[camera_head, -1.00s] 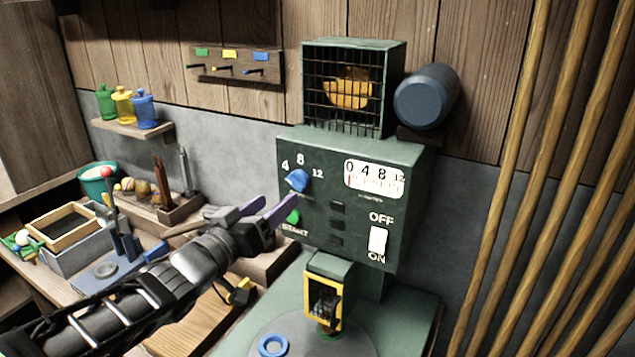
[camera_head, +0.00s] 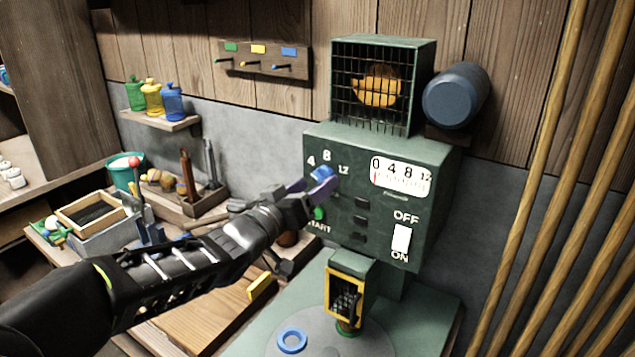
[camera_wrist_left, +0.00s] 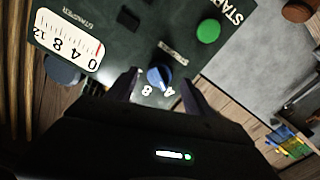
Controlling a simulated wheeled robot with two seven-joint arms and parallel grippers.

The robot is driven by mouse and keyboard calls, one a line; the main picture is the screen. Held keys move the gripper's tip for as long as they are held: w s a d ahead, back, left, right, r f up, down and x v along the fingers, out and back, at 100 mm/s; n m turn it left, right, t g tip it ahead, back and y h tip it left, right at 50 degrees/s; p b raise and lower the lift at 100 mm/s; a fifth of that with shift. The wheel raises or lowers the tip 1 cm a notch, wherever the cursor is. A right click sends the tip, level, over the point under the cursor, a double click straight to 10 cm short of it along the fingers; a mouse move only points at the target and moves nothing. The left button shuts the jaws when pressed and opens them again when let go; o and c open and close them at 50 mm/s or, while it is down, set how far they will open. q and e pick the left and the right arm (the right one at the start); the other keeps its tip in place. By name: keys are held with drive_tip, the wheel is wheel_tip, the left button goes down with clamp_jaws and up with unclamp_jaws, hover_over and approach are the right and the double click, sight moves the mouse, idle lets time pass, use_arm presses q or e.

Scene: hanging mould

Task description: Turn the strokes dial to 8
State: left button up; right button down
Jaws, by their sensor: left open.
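The strokes dial is a small blue knob (camera_head: 322,173) on the green machine panel, with the numbers 4, 8 and 12 around it. In the left wrist view the dial (camera_wrist_left: 160,76) lies between the two fingertips, with the 4 and 8 upside down below it. My left gripper (camera_head: 311,186) is open at the dial, one finger on each side of it. Whether the fingers touch the knob cannot be told. The fingers partly cover the knob in the head view, and its pointer direction is unclear. My right gripper is not in view.
A green START button (camera_head: 319,213) sits just below the dial. A white scale (camera_head: 400,177) and an OFF/ON switch (camera_head: 402,240) are to its right. A wire cage (camera_head: 380,85) stands on top. Wooden poles (camera_head: 540,170) lean at the right.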

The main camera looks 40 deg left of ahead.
use_arm(q)
drive_tip(key=shift+w+a, duration=0.1)
drive_tip(key=shift+w, duration=0.85)
drive_tip(key=shift+c, duration=0.3)
clamp_jaws()
